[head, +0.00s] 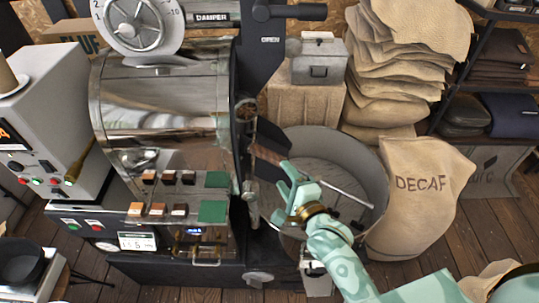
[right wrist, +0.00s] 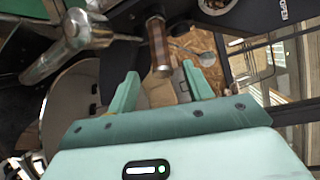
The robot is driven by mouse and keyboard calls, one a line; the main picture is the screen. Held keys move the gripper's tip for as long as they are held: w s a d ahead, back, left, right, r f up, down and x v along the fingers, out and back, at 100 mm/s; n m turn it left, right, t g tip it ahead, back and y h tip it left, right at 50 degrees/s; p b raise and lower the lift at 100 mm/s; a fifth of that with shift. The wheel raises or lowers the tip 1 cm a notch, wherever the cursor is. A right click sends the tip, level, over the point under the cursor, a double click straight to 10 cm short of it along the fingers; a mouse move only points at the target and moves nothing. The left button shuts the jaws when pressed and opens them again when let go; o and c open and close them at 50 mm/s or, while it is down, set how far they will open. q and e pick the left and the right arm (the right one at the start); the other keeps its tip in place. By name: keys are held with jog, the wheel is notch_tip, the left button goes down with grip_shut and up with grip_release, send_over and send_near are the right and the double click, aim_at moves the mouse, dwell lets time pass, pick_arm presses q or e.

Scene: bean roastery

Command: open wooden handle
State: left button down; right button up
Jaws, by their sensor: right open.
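The wooden handle (head: 268,154) is a short brown bar at the front of the steel roaster drum, above the round cooling bin. In the right wrist view the handle (right wrist: 160,48) is a brown cylinder with a metal end that points toward my gripper. My right gripper (head: 285,177) is open and empty just below and right of the handle. In the right wrist view its two fingers (right wrist: 158,82) stand on either side of the handle's line, with the handle end just beyond the tips. I cannot tell any contact. My left gripper is not in view.
The roaster drum (head: 165,110) fills the left middle. The round cooling bin (head: 370,165) with a stirring arm lies under my right gripper. A DECAF sack (head: 420,195) and stacked sacks (head: 405,60) stand to the right. A metal rod (right wrist: 62,48) is close by at the left.

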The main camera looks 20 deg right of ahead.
aim_at(275, 163)
jog(key=w, duration=0.3)
jog(key=w+a+f, duration=0.1)
jog(key=w, duration=0.2)
jog(key=w+b, duration=0.1)
jog(key=w, duration=0.2)
jog(key=shift+w+a+f, duration=0.2)
jog(key=shift+w+f, duration=0.05)
jog(key=shift+c, duration=0.3)
